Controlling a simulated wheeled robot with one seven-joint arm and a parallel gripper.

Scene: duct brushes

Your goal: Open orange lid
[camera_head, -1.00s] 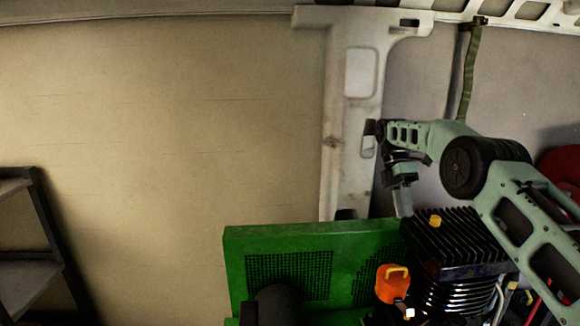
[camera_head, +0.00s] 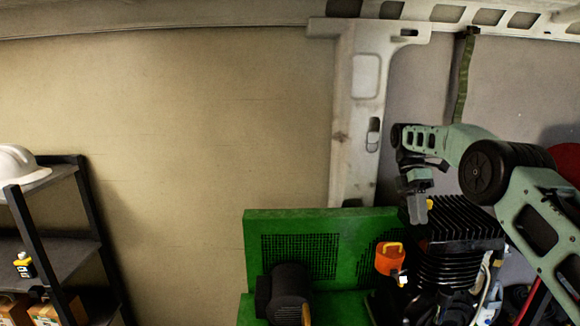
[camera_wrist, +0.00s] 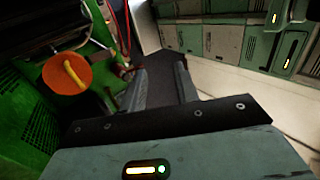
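The orange lid (camera_head: 388,260) with a yellow handle sits low at the front of the black finned engine, by the green panel. It also shows at the left of the wrist view (camera_wrist: 62,78), apart from my fingers. My gripper (camera_head: 418,218) points down, above and to the right of the lid in the head view, in front of the engine's top fins. In the wrist view my gripper (camera_wrist: 162,75) has two separate fingers with an empty gap between them. The lid looks closed, though its underside is hidden.
The black finned engine (camera_head: 452,235) stands close to my gripper. A green panel (camera_head: 300,228) with mesh stands behind a black motor (camera_head: 290,290). A shelf (camera_head: 60,245) with a white helmet (camera_head: 20,165) is at far left. Cables and a red part lie at right.

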